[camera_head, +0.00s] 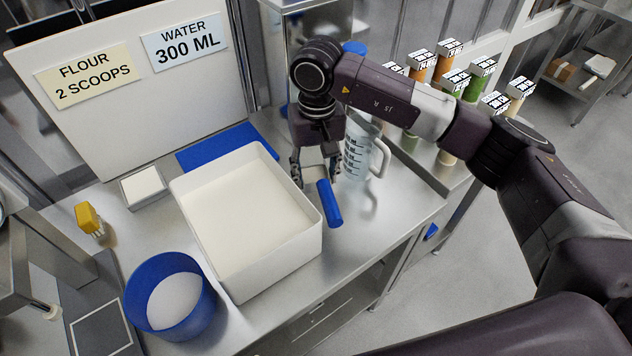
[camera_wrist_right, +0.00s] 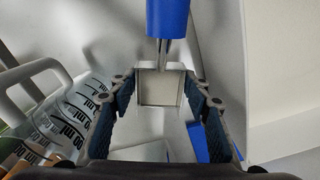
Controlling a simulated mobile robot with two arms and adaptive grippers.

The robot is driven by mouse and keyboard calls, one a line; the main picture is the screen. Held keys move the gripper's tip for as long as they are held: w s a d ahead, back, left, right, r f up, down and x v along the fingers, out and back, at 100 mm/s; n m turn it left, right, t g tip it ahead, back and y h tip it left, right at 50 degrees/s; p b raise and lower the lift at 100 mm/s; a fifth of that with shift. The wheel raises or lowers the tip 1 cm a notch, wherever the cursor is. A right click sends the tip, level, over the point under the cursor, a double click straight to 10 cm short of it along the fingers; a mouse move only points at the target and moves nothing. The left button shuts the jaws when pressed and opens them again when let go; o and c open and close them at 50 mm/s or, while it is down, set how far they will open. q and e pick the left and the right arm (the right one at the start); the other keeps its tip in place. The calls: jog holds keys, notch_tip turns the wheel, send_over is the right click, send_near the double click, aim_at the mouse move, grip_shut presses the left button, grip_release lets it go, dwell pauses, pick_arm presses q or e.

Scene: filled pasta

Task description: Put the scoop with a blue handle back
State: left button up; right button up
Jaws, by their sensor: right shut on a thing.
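The scoop's blue handle (camera_head: 328,203) shows in the head view just right of the white flour bin, slanting down toward the table's front edge. My right gripper (camera_head: 315,168) is shut on the scoop, above the table between the bin and the measuring jug. In the right wrist view, the blue handle (camera_wrist_right: 167,20) points away at the top. The scoop's pale square body (camera_wrist_right: 160,88) sits between the fingers. I cannot tell whether the scoop touches the table. My left gripper is not in view.
The white bin (camera_head: 178,190) holds pale flour. A clear measuring jug (camera_head: 376,162) stands close right of the gripper. A blue mat (camera_head: 225,145) lies behind the bin. A blue bowl (camera_head: 205,305) with white contents stands front left. Several labelled jars (camera_head: 455,82) stand at the back right.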

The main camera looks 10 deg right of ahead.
notch_tip(320, 180, down, 4)
jog(key=shift+r+p, duration=0.2)
jog(key=shift+p, duration=0.25)
jog(key=shift+f, duration=0.15)
jog(key=shift+f+b, duration=0.2)
jog(key=shift+b, duration=0.15)
jog(key=o, duration=1.2)
jog(key=shift+c, duration=0.2)
jog(key=shift+r, duration=0.1)
